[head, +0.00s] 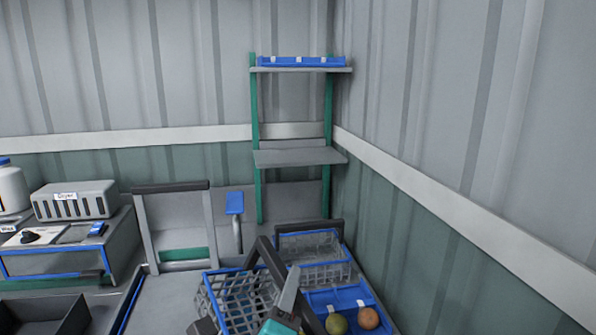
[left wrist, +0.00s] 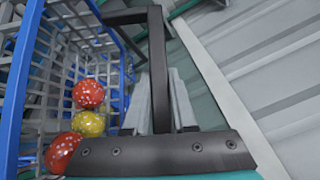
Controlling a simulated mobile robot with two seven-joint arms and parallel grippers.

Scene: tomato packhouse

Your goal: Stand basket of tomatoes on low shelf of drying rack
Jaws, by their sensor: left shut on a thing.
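The basket (head: 228,301) has grey mesh walls and a blue rim, and its dark handle (head: 272,258) rises above it. In the left wrist view, the basket (left wrist: 111,58) holds red tomatoes (left wrist: 88,93) and a yellow one (left wrist: 90,124). My left gripper (head: 290,291) is shut on the handle (left wrist: 157,60), at the right side of the basket in the head view. The drying rack (head: 254,130) has green posts, with a bare grey lower shelf (head: 298,157) and a top shelf (head: 300,70). My right gripper is not in view.
A second mesh basket (head: 318,270) with a dark handle stands behind the held one, in front of the rack. A blue tray (head: 345,296) with a green and an orange tomato lies at its front. Another blue tray (head: 300,62) occupies the top shelf. Walls meet beside the rack.

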